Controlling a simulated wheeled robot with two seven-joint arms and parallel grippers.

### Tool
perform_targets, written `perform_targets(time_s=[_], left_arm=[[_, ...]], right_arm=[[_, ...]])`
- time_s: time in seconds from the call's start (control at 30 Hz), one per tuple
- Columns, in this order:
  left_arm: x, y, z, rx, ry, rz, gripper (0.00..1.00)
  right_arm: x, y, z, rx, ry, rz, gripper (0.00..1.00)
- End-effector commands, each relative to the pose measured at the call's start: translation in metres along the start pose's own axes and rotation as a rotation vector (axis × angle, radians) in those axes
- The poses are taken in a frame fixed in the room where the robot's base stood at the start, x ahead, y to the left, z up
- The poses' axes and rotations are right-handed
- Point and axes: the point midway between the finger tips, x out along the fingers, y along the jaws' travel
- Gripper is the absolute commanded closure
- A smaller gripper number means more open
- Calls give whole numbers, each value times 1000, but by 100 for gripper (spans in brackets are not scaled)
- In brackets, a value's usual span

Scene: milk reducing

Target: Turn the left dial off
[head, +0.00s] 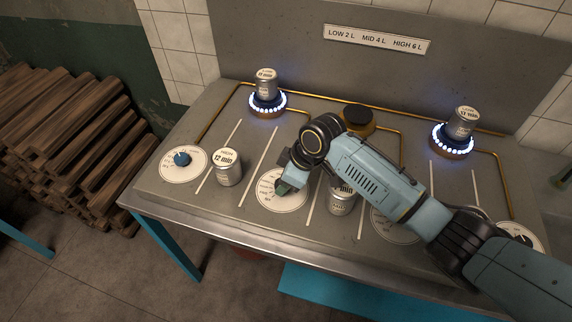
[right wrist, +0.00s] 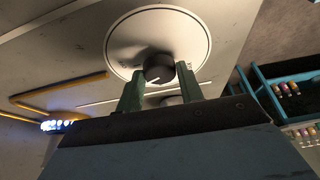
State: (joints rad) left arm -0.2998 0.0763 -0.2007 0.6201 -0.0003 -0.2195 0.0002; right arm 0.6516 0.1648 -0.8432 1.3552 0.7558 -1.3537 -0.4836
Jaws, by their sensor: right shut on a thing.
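A row of round white dials lies along the front of the grey counter. The leftmost dial (head: 170,174) has a blue knob (head: 182,159) and nothing touches it. My right gripper (head: 284,188) is at the second dial from the left (head: 290,204), reaching down from the right. In the right wrist view, my right gripper's green fingers (right wrist: 160,80) stand on either side of a dark knob (right wrist: 158,68) with a white mark, on a white dial plate (right wrist: 130,40); they are shut on it. My left gripper is not in view.
Cans stand on the left (head: 267,84) and right (head: 464,122) burners, both ringed with white-blue lights. The middle burner (head: 358,117) is unlit and empty. Another can (head: 228,168) stands between the left dials; one (head: 341,203) is partly behind my arm. Firewood (head: 75,140) is stacked at left.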

Motion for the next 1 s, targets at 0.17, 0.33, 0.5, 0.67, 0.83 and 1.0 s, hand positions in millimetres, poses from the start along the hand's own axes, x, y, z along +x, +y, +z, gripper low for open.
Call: perform_targets(time_s=[0.17, 0.33, 0.5, 0.67, 0.83, 1.0], left_arm=[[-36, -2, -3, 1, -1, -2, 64], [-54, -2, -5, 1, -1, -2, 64], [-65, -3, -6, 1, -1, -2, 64], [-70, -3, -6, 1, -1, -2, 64], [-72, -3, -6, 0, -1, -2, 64], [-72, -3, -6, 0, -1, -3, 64]], right_arm=[[-6, -2, -3, 131, 0, 50, 86], [-4, -3, -2, 234, 0, 95, 86], [-3, -3, -2, 305, 1, 125, 86], [-2, -3, -2, 342, 2, 142, 86], [0, -3, -1, 360, 3, 149, 86], [0, -3, -1, 362, 3, 150, 86]])
